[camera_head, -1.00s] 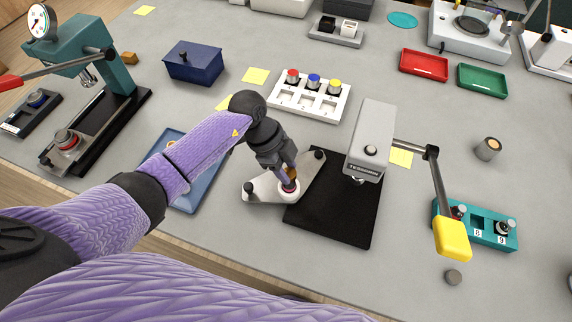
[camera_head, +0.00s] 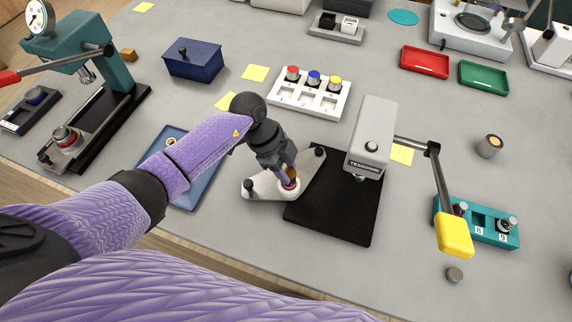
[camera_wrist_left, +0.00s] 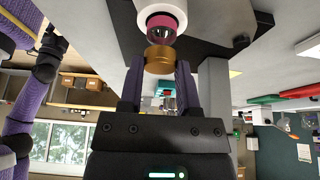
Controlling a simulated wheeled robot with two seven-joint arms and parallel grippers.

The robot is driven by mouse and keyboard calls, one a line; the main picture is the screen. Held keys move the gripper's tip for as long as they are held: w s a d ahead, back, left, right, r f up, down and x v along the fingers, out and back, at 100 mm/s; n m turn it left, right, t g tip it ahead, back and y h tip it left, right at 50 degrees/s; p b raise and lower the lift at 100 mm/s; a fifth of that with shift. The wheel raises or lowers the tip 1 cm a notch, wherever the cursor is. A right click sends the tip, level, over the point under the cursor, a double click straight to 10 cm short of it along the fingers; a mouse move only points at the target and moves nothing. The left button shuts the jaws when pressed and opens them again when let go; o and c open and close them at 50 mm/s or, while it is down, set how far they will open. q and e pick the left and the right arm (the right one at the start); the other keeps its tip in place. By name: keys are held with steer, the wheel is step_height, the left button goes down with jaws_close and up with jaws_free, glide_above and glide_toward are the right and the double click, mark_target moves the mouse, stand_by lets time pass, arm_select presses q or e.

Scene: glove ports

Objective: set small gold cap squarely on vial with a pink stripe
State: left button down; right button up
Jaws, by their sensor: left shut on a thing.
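My left gripper (camera_head: 289,178) points down over the white round holder on the grey plate (camera_head: 262,189). In the left wrist view its fingers (camera_wrist_left: 158,78) are shut on the small gold cap (camera_wrist_left: 158,60). The vial with a pink stripe (camera_wrist_left: 163,20) stands in the white ring (camera_wrist_left: 150,5), its glass end facing the cap. The cap lines up closely with the vial's end, perhaps slightly to one side. Whether they touch I cannot tell. In the head view the gripper mostly hides cap and vial. My right gripper is not in view.
A grey press (camera_head: 371,140) with a black base (camera_head: 335,215) and a yellow-handled lever (camera_head: 454,236) stands just right of the plate. A blue tray (camera_head: 200,190) lies under my left forearm. A white rack (camera_head: 335,106) with coloured caps stands behind.

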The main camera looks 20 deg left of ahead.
arm_select(q)
steer(key=shift+f, duration=0.15)
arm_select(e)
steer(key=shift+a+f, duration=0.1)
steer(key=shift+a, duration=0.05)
arm_select(q)
steer(key=shift+f, duration=0.3)
steer(key=shift+c, duration=1.2)
jaws_free()
steer(key=shift+r, duration=0.15)
steer(key=p+v, duration=0.1)
steer(key=v, duration=0.8)
steer(key=shift+a+r, duration=0.15)
steer(key=shift+r, duration=0.15)
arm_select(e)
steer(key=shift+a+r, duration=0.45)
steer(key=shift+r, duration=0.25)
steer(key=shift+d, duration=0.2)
